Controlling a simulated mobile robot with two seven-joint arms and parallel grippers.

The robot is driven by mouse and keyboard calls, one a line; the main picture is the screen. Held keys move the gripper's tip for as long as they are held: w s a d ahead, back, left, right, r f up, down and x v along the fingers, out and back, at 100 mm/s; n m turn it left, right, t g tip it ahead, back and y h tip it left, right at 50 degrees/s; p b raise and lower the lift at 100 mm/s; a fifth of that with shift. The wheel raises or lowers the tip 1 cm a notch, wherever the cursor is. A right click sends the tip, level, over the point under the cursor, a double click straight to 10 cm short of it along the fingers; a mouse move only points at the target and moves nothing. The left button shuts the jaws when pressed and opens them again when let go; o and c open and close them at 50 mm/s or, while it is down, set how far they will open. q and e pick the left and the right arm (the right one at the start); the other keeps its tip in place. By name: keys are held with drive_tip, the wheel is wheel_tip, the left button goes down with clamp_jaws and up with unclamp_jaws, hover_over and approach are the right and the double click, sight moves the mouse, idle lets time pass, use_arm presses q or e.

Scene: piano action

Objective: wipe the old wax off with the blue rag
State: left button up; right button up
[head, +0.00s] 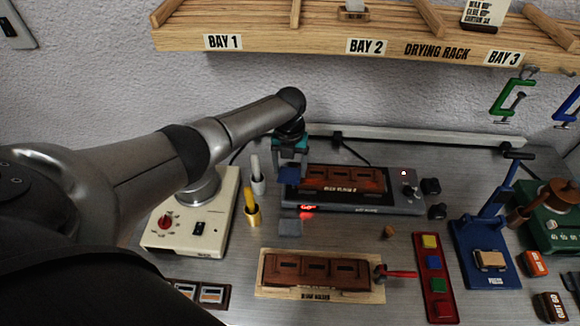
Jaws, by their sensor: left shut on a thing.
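My left gripper (290,150) points down over the left end of a dark hot plate (400,204) and is shut on the blue rag (289,174). The rag hangs at the left edge of a reddish-brown block (345,179) lying on the plate. I cannot tell whether the rag touches the plate or the block. Old wax cannot be made out clearly at this size. A red display glows on the plate's front. My right gripper is not in view.
A cream machine (170,240), a gold cup (253,217) and a white-grey holder (257,184) stand left. A brown block in a wooden holder (320,294) lies in front. A blue press (485,255) stands right. The drying rack (280,38) overhangs the back.

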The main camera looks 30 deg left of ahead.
use_arm(q)
wheel_tip(320, 180, up, 5)
drive_tip(key=p, duration=0.4)
drive_tip(key=shift+r, duration=0.2)
drive_tip(key=shift+r+p, duration=0.8)
drive_tip(key=shift+r, duration=0.7)
